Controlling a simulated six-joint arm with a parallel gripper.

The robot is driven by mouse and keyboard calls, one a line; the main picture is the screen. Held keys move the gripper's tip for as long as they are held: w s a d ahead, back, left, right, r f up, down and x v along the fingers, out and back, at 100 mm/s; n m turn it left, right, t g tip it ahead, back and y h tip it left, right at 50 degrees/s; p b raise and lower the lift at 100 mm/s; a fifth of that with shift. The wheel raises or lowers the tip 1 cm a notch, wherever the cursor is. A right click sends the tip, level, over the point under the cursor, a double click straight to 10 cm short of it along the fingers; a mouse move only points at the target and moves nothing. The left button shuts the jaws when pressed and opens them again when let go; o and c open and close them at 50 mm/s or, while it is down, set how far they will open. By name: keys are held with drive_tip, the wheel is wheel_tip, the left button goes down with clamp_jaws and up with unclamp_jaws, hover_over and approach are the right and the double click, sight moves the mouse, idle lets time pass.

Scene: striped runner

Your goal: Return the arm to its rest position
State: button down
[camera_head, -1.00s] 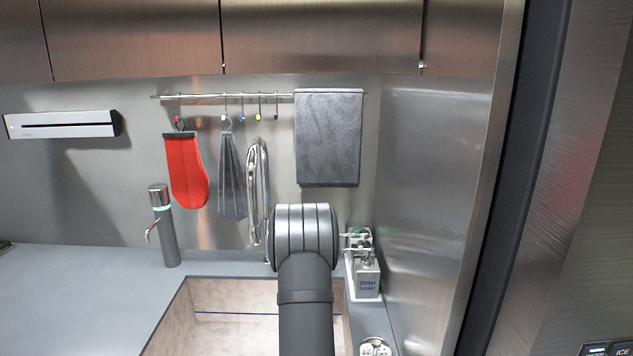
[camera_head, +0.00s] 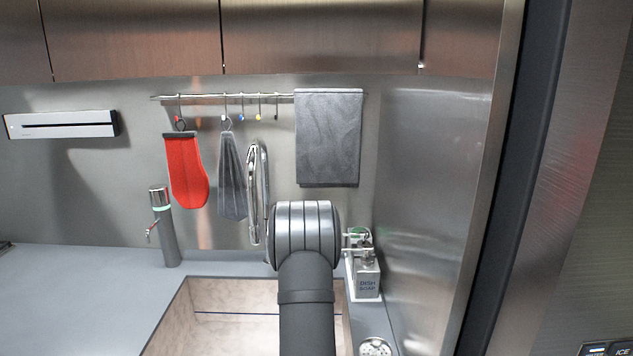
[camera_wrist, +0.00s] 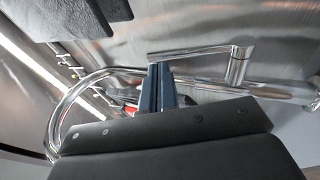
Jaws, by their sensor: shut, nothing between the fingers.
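My gripper (camera_wrist: 160,88) shows in the wrist view as two dark blue fingers held together, with nothing between them. It is beside the chrome faucet (camera_wrist: 70,105), whose curved pipe passes behind the fingers. I cannot tell if they touch. A chrome lever (camera_wrist: 195,52) reaches across close to the fingertips. In the head view, my dark arm rises over the sink and hides my gripper. The faucet's looped spout (camera_head: 252,190) stands just left of my arm's rounded joint.
The sink (camera_head: 215,325) lies below my arm. A dish soap bottle (camera_head: 367,280) stands right of it. A red mitt (camera_head: 187,175), a grey cloth (camera_head: 232,180) and a grey towel (camera_head: 328,140) hang from the wall rail. The left counter (camera_head: 80,300) is clear at the front.

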drive_tip(key=s+r+v, duration=0.1)
drive_tip(key=r+v, duration=0.1)
drive_tip(key=v, duration=0.9)
drive_tip(key=w+f+x, duration=0.1)
drive_tip(key=f+x, duration=0.2)
drive_tip(key=x, duration=1.1)
drive_tip(key=s+d+f+t, duration=0.1)
drive_tip(key=s+f, duration=0.3)
drive_tip(key=s, duration=0.3)
drive_tip(key=s+d+f, duration=0.2)
drive_tip(key=s+f, duration=0.3)
drive_tip(key=s, duration=0.2)
drive_tip(key=shift+s+a+f+m+t+h, duration=0.1)
drive_tip(key=shift+a+f+m+h, duration=0.55)
drive_tip(key=shift+m, duration=2.2)
drive_tip(key=shift+s+a+f+m+t+h, duration=0.1)
drive_tip(key=shift+a+f+m+h, duration=0.5)
drive_tip(key=shift+m, duration=2.2)
drive_tip(key=shift+s+a+f+m+t+h, duration=0.15)
drive_tip(key=shift+a+f+m+h, duration=0.45)
drive_tip(key=shift+m, duration=2.25)
drive_tip(key=shift+r+h, duration=0.2)
drive_tip(key=shift+h, duration=0.35)
drive_tip(key=shift+r, duration=0.1)
